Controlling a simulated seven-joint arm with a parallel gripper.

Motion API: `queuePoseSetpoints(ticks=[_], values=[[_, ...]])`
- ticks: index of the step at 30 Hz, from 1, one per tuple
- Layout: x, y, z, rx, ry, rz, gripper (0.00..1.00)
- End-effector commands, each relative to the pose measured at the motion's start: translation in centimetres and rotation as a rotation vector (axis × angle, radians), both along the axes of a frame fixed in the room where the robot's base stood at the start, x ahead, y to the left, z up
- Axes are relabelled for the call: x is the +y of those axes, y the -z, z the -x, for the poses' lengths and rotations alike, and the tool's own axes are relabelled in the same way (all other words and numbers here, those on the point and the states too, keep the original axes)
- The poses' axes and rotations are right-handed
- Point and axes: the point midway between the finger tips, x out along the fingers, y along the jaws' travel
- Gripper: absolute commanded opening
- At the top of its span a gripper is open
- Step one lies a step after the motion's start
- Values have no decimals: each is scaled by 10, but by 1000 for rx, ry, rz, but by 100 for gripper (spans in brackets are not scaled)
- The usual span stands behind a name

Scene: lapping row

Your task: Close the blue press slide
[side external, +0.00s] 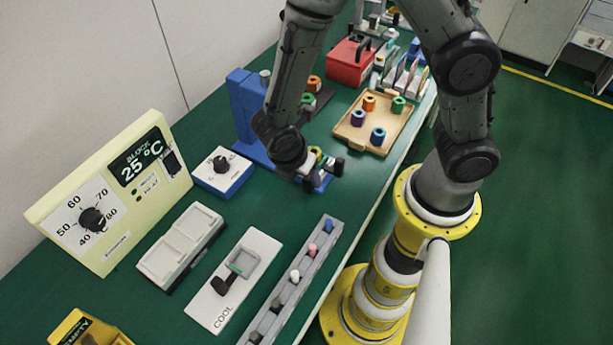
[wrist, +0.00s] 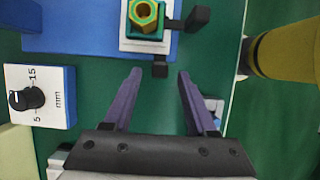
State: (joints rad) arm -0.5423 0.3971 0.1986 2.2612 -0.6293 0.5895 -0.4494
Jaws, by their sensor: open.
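The blue press (side external: 240,105) stands upright on its blue base behind my forearm, which hides part of it. Its pale slide (wrist: 130,45) carries a teal block with a yellow-green hex nut (wrist: 144,14) and sits at the near end of the blue base (wrist: 75,38). A black handle piece (wrist: 160,69) sticks out from the slide, with another black piece (wrist: 197,18) to its right. My gripper (wrist: 159,73) is open, with its purple fingertips on either side of the black handle piece in the wrist view. I cannot tell whether they touch it.
A white-and-blue dial box (side external: 222,172) stands left of the press. A wooden tray (side external: 385,118) with coloured nuts and a red box (side external: 352,62) lie beyond. A grey peg rack (side external: 290,285) and a COOL panel (side external: 220,308) are nearer. Green bench is bare between them.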

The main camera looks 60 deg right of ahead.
Motion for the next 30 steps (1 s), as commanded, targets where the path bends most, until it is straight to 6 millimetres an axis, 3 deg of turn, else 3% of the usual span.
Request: queuePoseSetpoints(ticks=[6,17,26,30], values=[[-8,19,0,0,1,1,57],[-9,23,0,0,1,0,56],[-9,22,0,-1,1,0,2],[-9,22,0,-1,1,0,0]])
